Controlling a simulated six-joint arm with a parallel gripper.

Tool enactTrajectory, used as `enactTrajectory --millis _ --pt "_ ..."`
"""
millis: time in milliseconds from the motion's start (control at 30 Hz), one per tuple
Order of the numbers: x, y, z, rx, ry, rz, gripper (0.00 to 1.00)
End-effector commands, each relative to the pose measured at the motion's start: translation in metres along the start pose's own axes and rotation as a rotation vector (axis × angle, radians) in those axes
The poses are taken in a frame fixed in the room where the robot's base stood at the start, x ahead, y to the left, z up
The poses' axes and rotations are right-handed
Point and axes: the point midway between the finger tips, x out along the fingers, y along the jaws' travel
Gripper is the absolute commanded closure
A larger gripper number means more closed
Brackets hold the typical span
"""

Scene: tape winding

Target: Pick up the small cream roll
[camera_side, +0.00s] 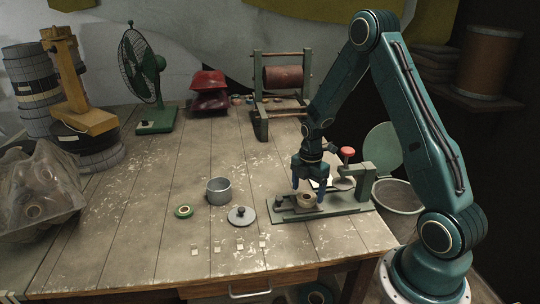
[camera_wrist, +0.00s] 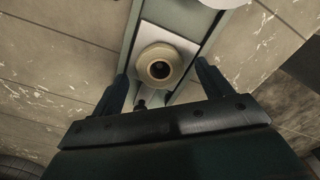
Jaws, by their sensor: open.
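The small cream roll (camera_side: 306,201) sits on the green winding device (camera_side: 335,206) at the right of the table. In the wrist view the roll (camera_wrist: 159,65) lies flat with its dark centre hole facing me, on a pale plate (camera_wrist: 158,38) on the device. My gripper (camera_side: 308,185) points down just above the roll. In the wrist view its two fingers (camera_wrist: 162,82) are spread, one on each side of the roll's near edge. Nothing is held between them.
A small metal pot (camera_side: 218,191), its lid (camera_side: 241,216) and a green ring (camera_side: 184,212) stand left of the device. Several small pale squares lie near the front edge. A red knob (camera_side: 347,152) rises from the device beside my gripper. The table's left middle is clear.

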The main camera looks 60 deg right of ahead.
Motion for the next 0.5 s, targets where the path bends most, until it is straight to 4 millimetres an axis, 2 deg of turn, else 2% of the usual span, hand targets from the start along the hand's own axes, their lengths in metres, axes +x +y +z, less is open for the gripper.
enactTrajectory --millis 200,500 --pt "0.017 0.0 0.0 0.0 0.0 0.001 0.22" --pt "0.018 0.0 0.0 0.0 -0.001 0.001 0.22"
